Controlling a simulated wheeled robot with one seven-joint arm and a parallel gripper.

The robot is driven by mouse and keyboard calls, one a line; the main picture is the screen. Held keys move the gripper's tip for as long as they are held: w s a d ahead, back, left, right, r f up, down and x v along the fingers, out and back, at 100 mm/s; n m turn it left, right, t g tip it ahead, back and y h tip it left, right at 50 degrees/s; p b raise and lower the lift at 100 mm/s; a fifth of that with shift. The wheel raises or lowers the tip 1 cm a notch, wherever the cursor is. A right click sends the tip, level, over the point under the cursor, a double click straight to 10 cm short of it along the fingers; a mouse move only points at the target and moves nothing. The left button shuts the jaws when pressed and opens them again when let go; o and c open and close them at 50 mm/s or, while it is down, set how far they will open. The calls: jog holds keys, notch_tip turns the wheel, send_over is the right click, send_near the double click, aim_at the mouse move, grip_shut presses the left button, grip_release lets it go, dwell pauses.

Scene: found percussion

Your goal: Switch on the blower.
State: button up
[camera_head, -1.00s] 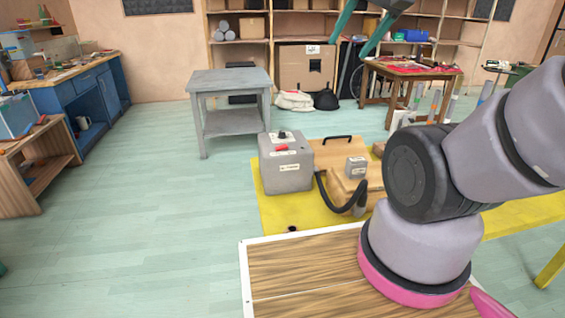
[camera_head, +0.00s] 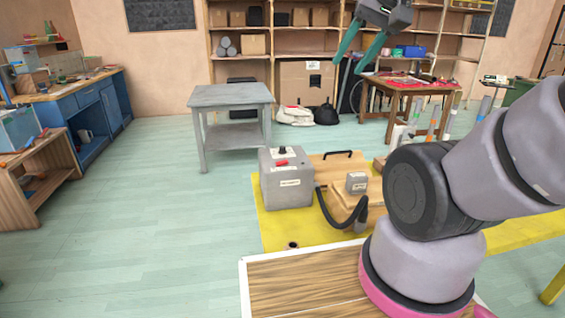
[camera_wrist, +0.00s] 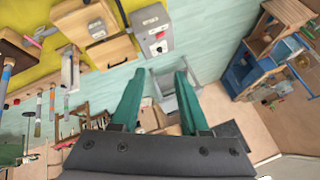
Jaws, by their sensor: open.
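The blower is most likely the grey box (camera_head: 288,188) on the yellow surface, with a red switch or lever (camera_head: 281,163) and a black knob (camera_head: 283,150) on top. A black hose (camera_head: 338,218) runs from it to the wooden box beside it. In the wrist view the grey box (camera_wrist: 152,30) is upper middle, with its red part (camera_wrist: 159,36) showing. I cannot tell the switch's position. My gripper (camera_head: 362,58) has teal fingers, spread and empty, raised well above and beyond the box. The wrist view shows the fingers (camera_wrist: 155,85) apart with nothing between them.
A wooden box (camera_head: 335,168) with a small grey box (camera_head: 356,183) stands right of the grey box on the yellow surface (camera_head: 275,228). A grey table (camera_head: 230,97) stands behind. A blue workbench (camera_head: 95,95) is at left. Open floor (camera_head: 160,220) lies on the left.

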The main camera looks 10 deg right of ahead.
jog(key=shift+w, duration=0.25)
jog(key=c, duration=0.5)
jog(key=shift+n+g+h, duration=0.4)
jog(key=shift+n+g, duration=0.1)
jog(key=shift+g, duration=0.4)
jog(key=w+f, duration=0.1)
jog(key=w, duration=0.2)
jog(key=w+f, duration=0.1)
jog(key=w, duration=0.5)
jog(key=shift+w+a+f, duration=0.15)
jog(key=shift+a+f, duration=0.15)
jog(key=shift+f, duration=0.1)
grip_shut()
jog(key=w+a+f+n+g+h, duration=0.1)
jog(key=w+a+f, duration=0.3)
jog(key=w+f, duration=0.4)
jog(key=w+a+f+n+g+h, duration=0.1)
jog(key=w+a+f, duration=0.3)
jog(key=w+f, duration=0.5)
jog(key=shift+w+f+n, duration=0.3)
jog(key=shift+f+n, duration=0.2)
jog(key=shift+f, duration=0.4)
